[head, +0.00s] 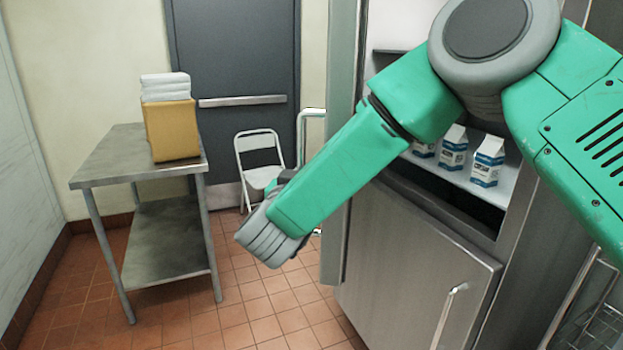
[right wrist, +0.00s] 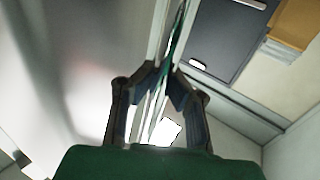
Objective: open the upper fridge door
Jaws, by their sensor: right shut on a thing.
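The upper fridge door (head: 342,120) stands open, swung out and seen nearly edge-on in the head view. The fridge's shelf behind it shows through the gap. The door's pale bar handle (head: 312,113) is on its left face, partly hidden by my right arm. My right gripper (right wrist: 164,72) is at this handle, and its fingers close around a narrow upright bar in the right wrist view. In the head view my own wrist mostly hides the fingers. My left gripper is in neither view.
Several milk cartons (head: 454,147) stand on the fridge shelf. The lower fridge door (head: 400,260) is shut. A steel table (head: 112,160) with a tan box (head: 172,130) stands left, and a white folding chair (head: 258,152) behind. Tiled floor is clear between table and fridge.

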